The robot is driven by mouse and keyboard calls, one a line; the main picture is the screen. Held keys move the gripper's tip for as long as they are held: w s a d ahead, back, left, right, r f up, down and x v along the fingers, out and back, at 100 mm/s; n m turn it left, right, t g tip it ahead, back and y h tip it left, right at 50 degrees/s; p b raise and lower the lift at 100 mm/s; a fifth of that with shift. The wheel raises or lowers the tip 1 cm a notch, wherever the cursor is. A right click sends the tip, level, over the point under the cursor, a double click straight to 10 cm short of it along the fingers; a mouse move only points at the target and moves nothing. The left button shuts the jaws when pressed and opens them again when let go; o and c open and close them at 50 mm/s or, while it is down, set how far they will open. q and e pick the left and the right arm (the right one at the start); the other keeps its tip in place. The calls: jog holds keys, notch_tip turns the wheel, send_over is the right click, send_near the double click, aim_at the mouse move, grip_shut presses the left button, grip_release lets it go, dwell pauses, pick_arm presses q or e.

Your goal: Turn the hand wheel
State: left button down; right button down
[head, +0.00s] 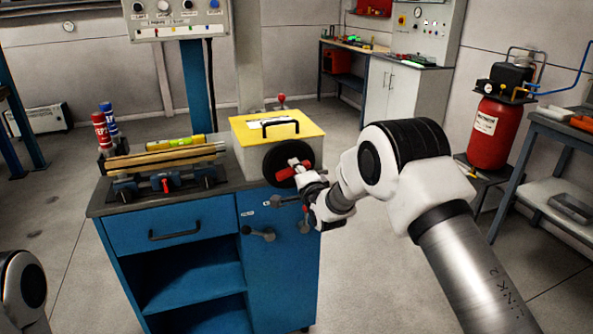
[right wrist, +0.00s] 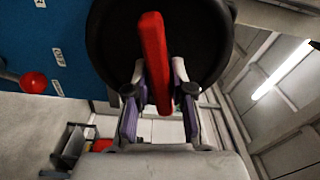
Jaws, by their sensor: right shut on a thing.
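The hand wheel (head: 304,149) is a black disc on the front of a pale box with a yellow top, at the right end of the blue bench. A red bar (head: 288,171) crosses its face. In the right wrist view, the black wheel (right wrist: 112,40) fills the upper middle, with the red bar (right wrist: 153,50) running down between my fingers. My right gripper (head: 300,178) is at the wheel's front, and its fingers (right wrist: 160,95) are shut on the red bar. My left gripper is not in view; only part of my left arm shows at lower left.
The blue bench (head: 175,245) has grey levers (head: 262,234) below the wheel. A vise (head: 165,182) and spray cans (head: 101,130) stand on its left. A control panel (head: 180,18) is above. A red tank (head: 488,133) and grey table are at right.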

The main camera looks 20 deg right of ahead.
dwell(0.7)
jog(key=c, duration=1.1)
grip_release()
